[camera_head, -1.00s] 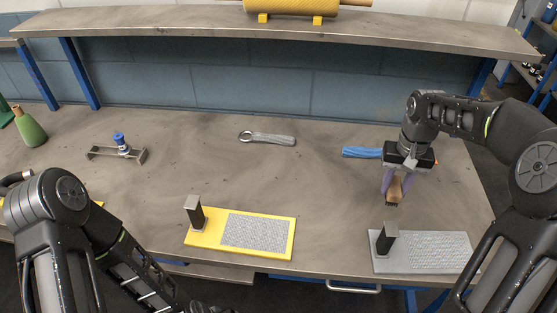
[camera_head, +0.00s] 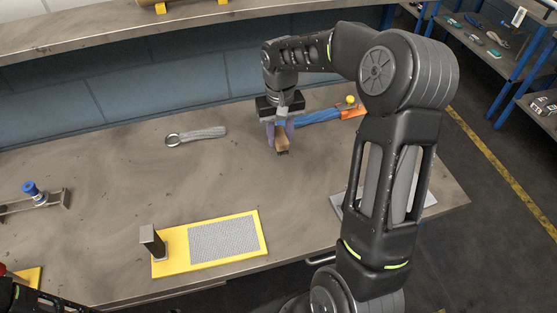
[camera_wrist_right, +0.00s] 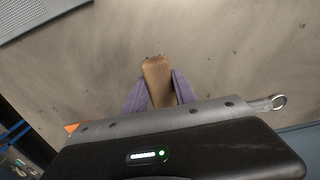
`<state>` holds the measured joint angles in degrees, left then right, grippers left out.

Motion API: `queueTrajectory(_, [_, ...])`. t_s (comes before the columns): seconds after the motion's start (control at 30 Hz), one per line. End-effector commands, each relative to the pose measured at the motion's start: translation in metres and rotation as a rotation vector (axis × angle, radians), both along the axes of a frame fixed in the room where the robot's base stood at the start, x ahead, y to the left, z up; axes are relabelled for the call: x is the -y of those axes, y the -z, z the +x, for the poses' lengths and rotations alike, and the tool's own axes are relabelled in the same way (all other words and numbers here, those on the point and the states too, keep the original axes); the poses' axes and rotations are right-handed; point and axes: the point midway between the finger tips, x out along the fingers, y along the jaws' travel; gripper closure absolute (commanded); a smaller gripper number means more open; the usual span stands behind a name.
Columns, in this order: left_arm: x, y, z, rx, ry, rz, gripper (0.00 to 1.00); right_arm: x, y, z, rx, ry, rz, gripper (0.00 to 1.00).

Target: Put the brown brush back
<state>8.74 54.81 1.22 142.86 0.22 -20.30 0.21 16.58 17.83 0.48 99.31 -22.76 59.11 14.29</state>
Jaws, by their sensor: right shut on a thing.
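The brown brush (camera_head: 282,145) is held upright or nearly so between the purple fingers of my right gripper (camera_head: 280,138), above the back right part of the bench. Dark bristles show at its lower end in the head view. In the right wrist view its wooden body (camera_wrist_right: 157,82) sits between both fingers (camera_wrist_right: 155,95), which are shut on it. I cannot tell whether the brush touches the bench. My left gripper is out of view; only a dark piece of my left arm shows at the lower left corner.
A grey ring-ended tool (camera_head: 203,133) lies to the left. A yellow plate (camera_head: 175,266) with a grey pad is in front. A grey plate (camera_head: 335,203) is partly hidden by my right arm.

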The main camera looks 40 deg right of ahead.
Motion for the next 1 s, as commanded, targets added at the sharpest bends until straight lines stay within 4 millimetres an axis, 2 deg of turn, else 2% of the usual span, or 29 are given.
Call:
queueTrajectory(0.23, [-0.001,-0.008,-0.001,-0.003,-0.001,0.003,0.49,0.0,0.042,-0.001,-0.005,-0.001,0.002,1.0])
queueTrajectory(0.33, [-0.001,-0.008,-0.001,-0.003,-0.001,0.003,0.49,0.0,0.049,-0.001,-0.002,-0.001,0.0,1.0])
queueTrajectory(0.63, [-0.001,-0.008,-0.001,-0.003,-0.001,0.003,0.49,0.0,0.051,-0.001,-0.002,-0.001,0.001,1.0])
queueTrajectory(0.9, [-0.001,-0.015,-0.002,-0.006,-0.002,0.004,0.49,0.0,0.083,-0.001,-0.003,-0.001,0.001,1.0])
queueTrajectory(1.0, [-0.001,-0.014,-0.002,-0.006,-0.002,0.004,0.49,0.0,0.086,0.0,-0.001,-0.001,0.0,1.0])
